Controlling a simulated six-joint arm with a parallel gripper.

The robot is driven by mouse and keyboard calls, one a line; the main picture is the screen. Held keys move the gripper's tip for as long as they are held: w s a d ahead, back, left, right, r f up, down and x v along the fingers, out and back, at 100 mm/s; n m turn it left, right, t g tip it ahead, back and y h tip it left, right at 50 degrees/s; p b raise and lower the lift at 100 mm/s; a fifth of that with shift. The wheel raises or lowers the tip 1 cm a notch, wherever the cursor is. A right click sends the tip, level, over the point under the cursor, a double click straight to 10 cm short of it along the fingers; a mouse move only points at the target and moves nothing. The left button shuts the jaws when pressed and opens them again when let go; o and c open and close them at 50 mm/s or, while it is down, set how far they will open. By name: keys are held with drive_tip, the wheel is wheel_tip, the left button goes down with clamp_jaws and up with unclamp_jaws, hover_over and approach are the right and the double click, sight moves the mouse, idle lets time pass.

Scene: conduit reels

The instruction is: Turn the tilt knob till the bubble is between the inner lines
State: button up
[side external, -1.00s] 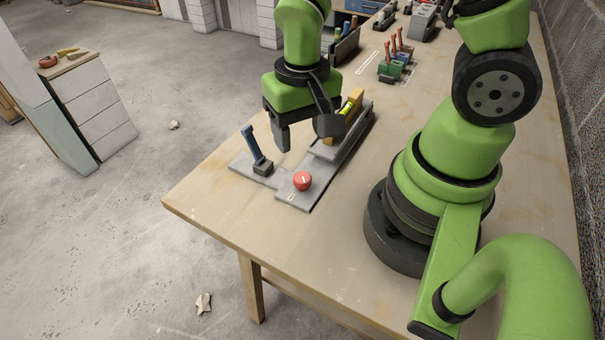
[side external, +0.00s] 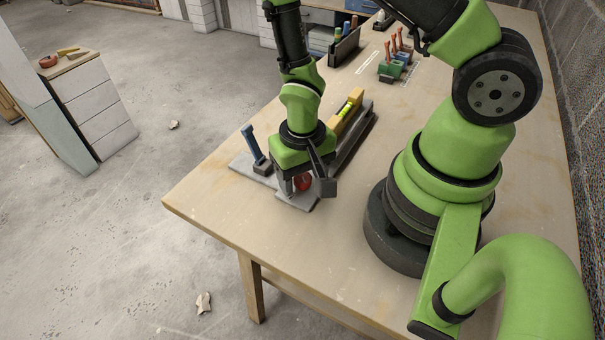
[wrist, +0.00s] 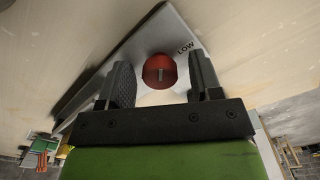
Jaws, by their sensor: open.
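The red tilt knob (side external: 303,182) sits on the near end of a grey plate (side external: 293,203) on the bench. In the wrist view the knob (wrist: 160,71) has a pale mark on its top and lies between the finger ends, with gaps on both sides. My gripper (wrist: 163,82) is open over the knob; in the side external view the gripper (side external: 303,187) partly hides it. The yellow level (side external: 347,108) lies on the fixture behind my gripper, with a yellow-green vial (side external: 346,110). The bubble and the inner lines are too small to make out.
The bench front (side external: 270,235) is clear. The word LOW is printed beside the knob.

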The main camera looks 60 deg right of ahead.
sight(303, 176)
drive_tip(key=c, duration=0.9)
drive_tip(key=n, duration=0.3)
drive_tip(key=shift+n, duration=0.3)
drive_tip(key=o, duration=0.9)
drive_tip(key=shift+r, duration=0.1)
wheel_tip(303, 176, up, 10)
drive_tip(key=shift+f, duration=0.1)
